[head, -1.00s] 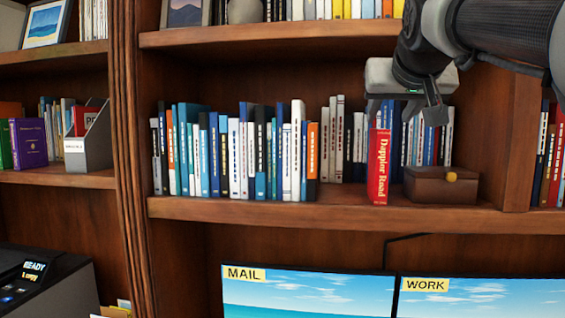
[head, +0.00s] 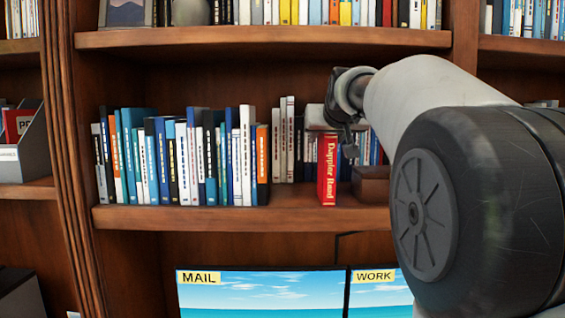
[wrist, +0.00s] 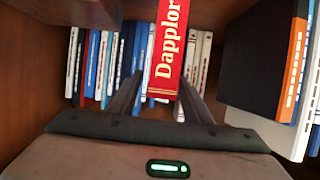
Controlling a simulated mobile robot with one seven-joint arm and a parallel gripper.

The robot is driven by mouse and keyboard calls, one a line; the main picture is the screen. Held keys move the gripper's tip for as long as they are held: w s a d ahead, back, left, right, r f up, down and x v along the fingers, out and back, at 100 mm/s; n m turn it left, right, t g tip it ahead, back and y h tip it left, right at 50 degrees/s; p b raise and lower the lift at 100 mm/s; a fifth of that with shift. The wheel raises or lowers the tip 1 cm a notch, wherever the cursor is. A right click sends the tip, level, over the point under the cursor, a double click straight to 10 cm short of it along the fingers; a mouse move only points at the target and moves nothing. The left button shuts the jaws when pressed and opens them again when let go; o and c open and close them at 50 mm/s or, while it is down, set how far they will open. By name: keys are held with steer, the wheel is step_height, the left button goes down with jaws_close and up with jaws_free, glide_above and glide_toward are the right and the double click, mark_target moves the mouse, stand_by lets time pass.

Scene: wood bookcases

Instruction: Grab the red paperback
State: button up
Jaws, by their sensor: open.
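My gripper (wrist: 160,82) is open, with one finger on each side of the paperback's top end. I cannot tell whether either finger touches it. In the head view my gripper (head: 341,140) is at the paperback's top, partly hidden by its own wrist and arm.
A brown box (head: 370,186) stands close to the right of the paperback, partly hidden by my arm. A row of books (head: 180,160) fills the shelf's left part. The upper shelf board (head: 250,40) runs above my gripper. Monitors (head: 260,292) stand below.

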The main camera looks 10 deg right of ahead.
steer(key=shift+w, duration=0.1)
jaws_close()
steer(key=shift+r, duration=0.2)
stand_by(0.3)
